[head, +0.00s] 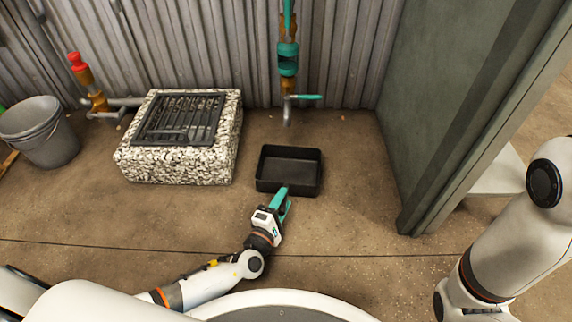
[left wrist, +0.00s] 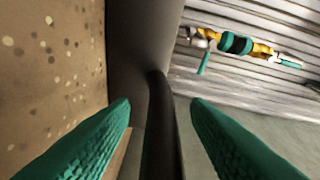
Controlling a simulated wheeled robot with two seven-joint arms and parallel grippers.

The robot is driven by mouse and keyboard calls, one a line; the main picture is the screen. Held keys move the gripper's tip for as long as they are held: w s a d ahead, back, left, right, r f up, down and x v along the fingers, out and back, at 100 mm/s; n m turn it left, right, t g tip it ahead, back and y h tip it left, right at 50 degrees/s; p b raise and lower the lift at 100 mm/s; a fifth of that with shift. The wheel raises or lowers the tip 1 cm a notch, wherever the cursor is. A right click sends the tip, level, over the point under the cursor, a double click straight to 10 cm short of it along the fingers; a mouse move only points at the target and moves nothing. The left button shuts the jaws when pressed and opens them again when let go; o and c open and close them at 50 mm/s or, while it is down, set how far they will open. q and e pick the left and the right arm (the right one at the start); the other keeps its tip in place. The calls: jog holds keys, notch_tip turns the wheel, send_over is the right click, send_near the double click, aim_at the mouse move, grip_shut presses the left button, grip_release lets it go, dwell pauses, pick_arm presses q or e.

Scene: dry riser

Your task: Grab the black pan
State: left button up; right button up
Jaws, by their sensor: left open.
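The black pan (head: 289,170) is a rectangular, shallow tray lying flat on the brown floor, below the tap. My left gripper (head: 284,192), with teal fingers, is at the pan's near side, its tips at the near rim. In the left wrist view the two fingers (left wrist: 160,106) are spread apart, and the dark pan wall (left wrist: 158,135) runs between them with gaps on both sides. I cannot tell whether either finger touches it. My right arm shows at the right of the head view, but its gripper is out of view.
A speckled stone block (head: 180,171) with a dark grate (head: 180,119) stands left of the pan. A grey bucket (head: 40,133) is farther left. A teal-handled tap (head: 290,100) hangs above the pan's far side. A grey-green panel (head: 430,110) rises at the right.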

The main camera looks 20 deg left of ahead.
pick_arm(q)
jog(key=shift+w, duration=0.2)
jog(key=shift+d, duration=0.1)
grip_shut()
jog(key=shift+r, duration=0.1)
